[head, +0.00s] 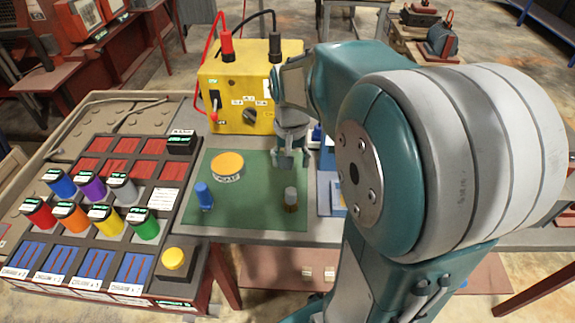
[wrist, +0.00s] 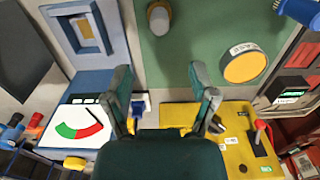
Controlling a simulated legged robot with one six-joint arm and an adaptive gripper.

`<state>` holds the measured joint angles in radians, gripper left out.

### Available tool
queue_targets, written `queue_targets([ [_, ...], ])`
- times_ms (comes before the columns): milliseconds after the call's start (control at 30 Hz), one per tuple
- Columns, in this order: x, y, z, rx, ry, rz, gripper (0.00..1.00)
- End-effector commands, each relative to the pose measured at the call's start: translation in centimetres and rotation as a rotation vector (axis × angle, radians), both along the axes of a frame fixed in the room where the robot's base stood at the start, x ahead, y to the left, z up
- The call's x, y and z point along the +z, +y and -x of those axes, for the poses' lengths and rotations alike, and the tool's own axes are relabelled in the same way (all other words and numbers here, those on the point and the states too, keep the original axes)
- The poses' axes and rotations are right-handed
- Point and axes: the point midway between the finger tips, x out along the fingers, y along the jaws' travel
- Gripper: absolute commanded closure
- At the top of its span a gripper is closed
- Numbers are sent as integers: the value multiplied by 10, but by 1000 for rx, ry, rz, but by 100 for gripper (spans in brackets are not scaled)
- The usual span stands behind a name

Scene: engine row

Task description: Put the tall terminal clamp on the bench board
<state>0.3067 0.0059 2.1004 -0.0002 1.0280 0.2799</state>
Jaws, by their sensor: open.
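The green bench board (head: 240,212) lies flat on the bench, and it also shows in the wrist view (wrist: 200,60). A small blue post (head: 205,196) stands near its left front, and a grey-topped brown post (head: 291,199) stands near its right front. I cannot tell for sure which post is the tall terminal clamp. The grey-topped post shows at the top of the wrist view (wrist: 158,18); the blue one is at the upper right (wrist: 299,10). My gripper (head: 291,160) is open and empty above the board's back right part, behind the grey-topped post. Its fingers are apart in the wrist view (wrist: 162,85).
A round yellow-topped piece (head: 228,166) sits on the board. A yellow box (head: 235,95) with red and black plugs stands behind. A compartment tray (head: 90,225) with several coloured cylinders is at left. A meter (wrist: 80,127) and blue frame (wrist: 90,30) show in the wrist view.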

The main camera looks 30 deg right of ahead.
Motion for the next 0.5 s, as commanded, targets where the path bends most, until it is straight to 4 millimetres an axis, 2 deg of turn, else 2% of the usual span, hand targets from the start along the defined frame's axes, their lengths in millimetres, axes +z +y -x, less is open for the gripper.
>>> queue_targets([
  [167,23,23,16,92,-74,24,26],
  [500,62,75,66,335,-272,83,26],
])
